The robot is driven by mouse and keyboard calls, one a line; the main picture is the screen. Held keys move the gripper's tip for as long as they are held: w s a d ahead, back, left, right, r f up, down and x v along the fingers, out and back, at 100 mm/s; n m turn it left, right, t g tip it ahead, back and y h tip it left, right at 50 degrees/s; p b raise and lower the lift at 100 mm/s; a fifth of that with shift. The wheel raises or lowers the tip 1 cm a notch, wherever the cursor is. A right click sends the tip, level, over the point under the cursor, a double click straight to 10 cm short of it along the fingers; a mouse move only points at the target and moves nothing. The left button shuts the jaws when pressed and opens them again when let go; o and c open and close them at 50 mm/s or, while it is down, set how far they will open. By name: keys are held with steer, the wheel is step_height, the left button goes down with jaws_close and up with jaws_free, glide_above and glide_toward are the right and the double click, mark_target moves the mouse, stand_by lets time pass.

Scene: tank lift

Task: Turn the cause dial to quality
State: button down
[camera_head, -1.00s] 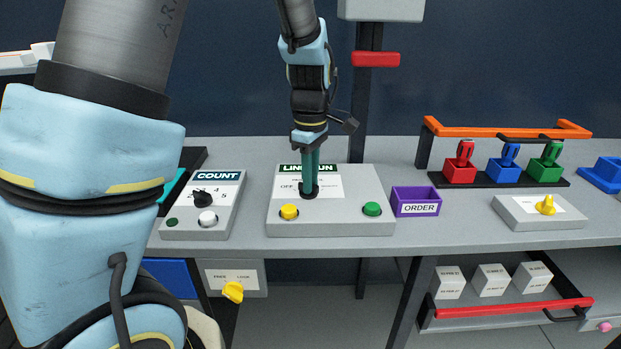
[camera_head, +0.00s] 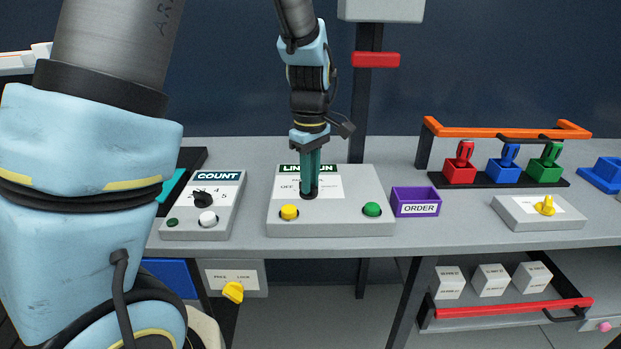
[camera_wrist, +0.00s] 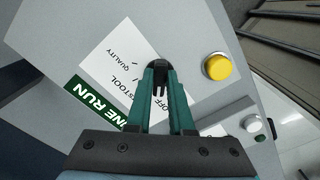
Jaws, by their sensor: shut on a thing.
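The LINE RUN panel (camera_head: 350,215) lies on the bench, and its heading is partly hidden by my fingers. Its black dial (camera_head: 309,195) sits on a white label sheet. My gripper (camera_head: 310,186) points down from above with its green fingers shut on this dial. In the wrist view, the fingertips (camera_wrist: 160,66) close around the dark dial (camera_wrist: 160,88), which is mostly hidden. The white label (camera_wrist: 115,65) shows QUALITY, OFF and a partly covered word ending in TOOL. I cannot tell which mark the dial points to.
A yellow button (camera_head: 289,212) and a green button (camera_head: 372,209) flank the dial on the panel. The COUNT box (camera_head: 228,200) stands to the left. A purple ORDER bin (camera_head: 416,203) stands close on the right. A black post (camera_head: 362,110) rises behind.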

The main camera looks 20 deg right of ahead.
steer(key=m, duration=0.5)
steer(key=shift+a+m, duration=0.1)
steer(key=shift+m, duration=0.2)
steer(key=m, duration=0.5)
steer(key=shift+a, duration=0.15)
steer(key=m+p, duration=0.1)
steer(key=m, duration=0.4)
steer(key=shift+w+a+r+m, duration=0.1)
steer(key=shift+m, duration=0.3)
steer(key=m+p, duration=0.1)
steer(key=m, duration=0.3)
steer(key=shift+m, duration=0.4)
steer(key=shift+w+m+p, duration=0.1)
steer(key=shift+m+p, duration=0.2)
steer(key=c, duration=0.8)
jaws_free()
step_height(320, 180, up, 11)
steer(key=b, duration=0.2)
